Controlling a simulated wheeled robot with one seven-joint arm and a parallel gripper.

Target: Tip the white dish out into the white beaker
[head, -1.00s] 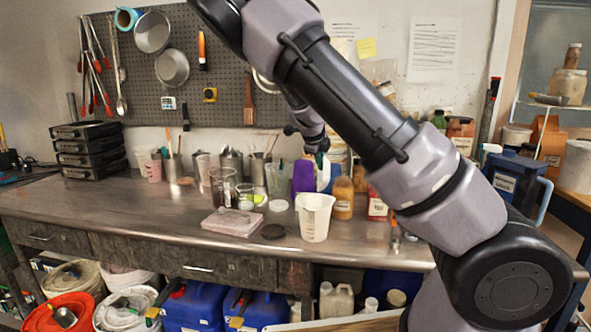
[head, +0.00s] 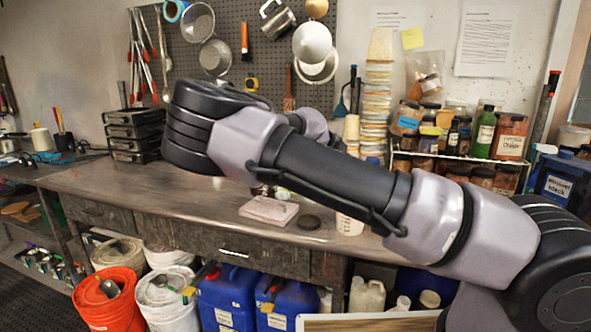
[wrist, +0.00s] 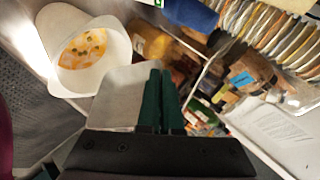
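In the wrist view the white beaker (wrist: 92,78) stands at upper left, seen from above, with orange and yellow pieces inside. The white dish (wrist: 118,100) shows as a pale, steeply tilted surface beside the beaker's rim. My gripper (wrist: 158,92) has its dark green fingers close together at the dish's edge, shut on it. The dish's inside is hidden, so I cannot tell whether anything is left in it. In the head view my arm hides the gripper and dish; only a small lower part of the beaker (head: 349,225) shows below the arm.
Stacked cups (head: 377,95) and a shelf of jars (head: 455,135) stand behind. Blue jugs (head: 227,298) are under the bench.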

